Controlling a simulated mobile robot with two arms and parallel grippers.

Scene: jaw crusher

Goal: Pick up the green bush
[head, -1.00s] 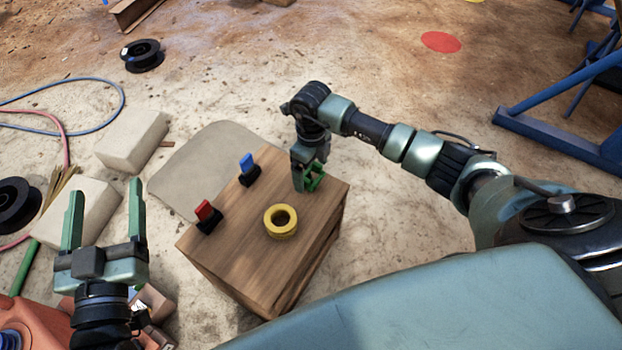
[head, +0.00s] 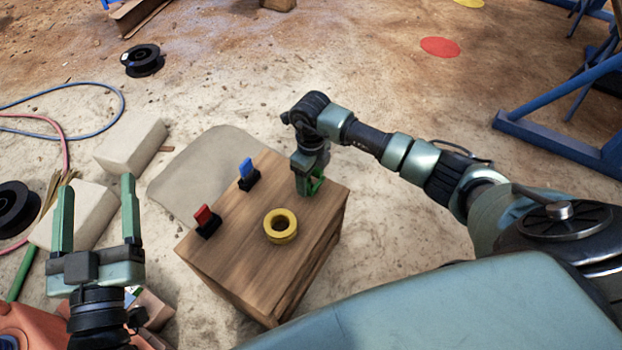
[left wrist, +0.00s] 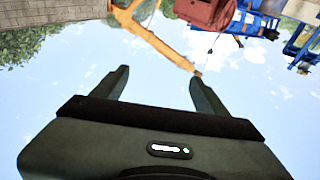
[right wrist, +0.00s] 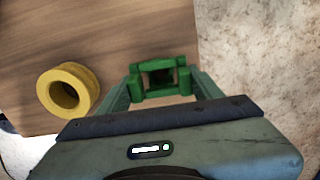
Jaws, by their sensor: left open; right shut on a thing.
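The green bush (right wrist: 160,62) is a square-looking green part with an open middle, on the wooden box top near its right edge. My right gripper (right wrist: 158,85) is shut on it, one finger on each side. In the head view the right gripper (head: 308,188) points down at the box top and hides most of the bush (head: 317,186). I cannot tell whether the bush touches the wood. My left gripper (head: 95,215) is open and empty, fingers pointing up, left of the box. The left wrist view shows its two fingers (left wrist: 160,88) apart against sky.
The wooden box (head: 230,255) also carries a yellow ring (head: 281,226), a red-topped switch (head: 207,221) and a blue-topped switch (head: 248,174). Pale blocks (head: 132,143) and a black spool (head: 142,60) lie on the ground. A blue frame (head: 560,95) stands at right.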

